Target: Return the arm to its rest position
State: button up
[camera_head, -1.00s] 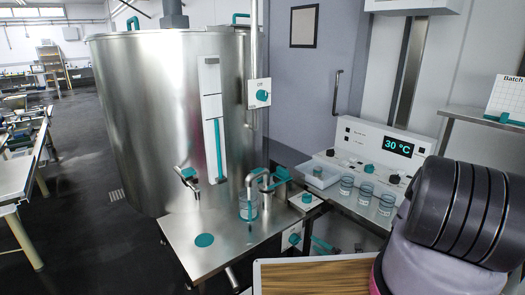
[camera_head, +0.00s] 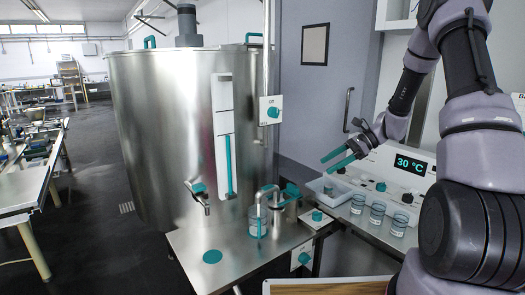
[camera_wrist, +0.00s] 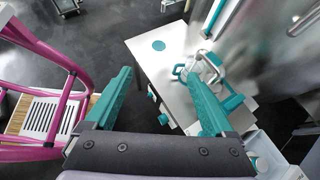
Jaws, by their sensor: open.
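My gripper (camera_head: 332,158) is in the head view at right of centre, in front of the wall and above the white tray. Its two teal fingers point left and slightly down. They are apart, and nothing is between them. In the wrist view my gripper (camera_wrist: 160,78) is also open and empty, over the floor and the edge of the steel table. My arm is raised and bent along the right side of the head view. I see no contact between the fingers and anything.
The large steel vat (camera_head: 165,140) stands left of my gripper. The steel table (camera_head: 190,245) carries a glass jar (camera_head: 256,226) under a bent pipe. The white tray (camera_head: 318,189), several small jars (camera_head: 377,212) and the 30 °C panel (camera_head: 409,165) are at right.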

jog(key=s+d+r+n+t+h, duration=0.1)
jog(key=s+r+n+t+h, duration=0.2)
jog(key=s+r+n, duration=0.4)
jog(key=s+d+r+n+t+h, duration=0.1)
jog(key=s+r+n+t+h, duration=0.3)
jog(key=s+r, duration=1.4)
jog(key=n+h, duration=0.2)
jog(key=shift+s+r+n, duration=0.15)
jog(key=shift+r+n, duration=0.05)
jog(key=shift+n, duration=0.2)
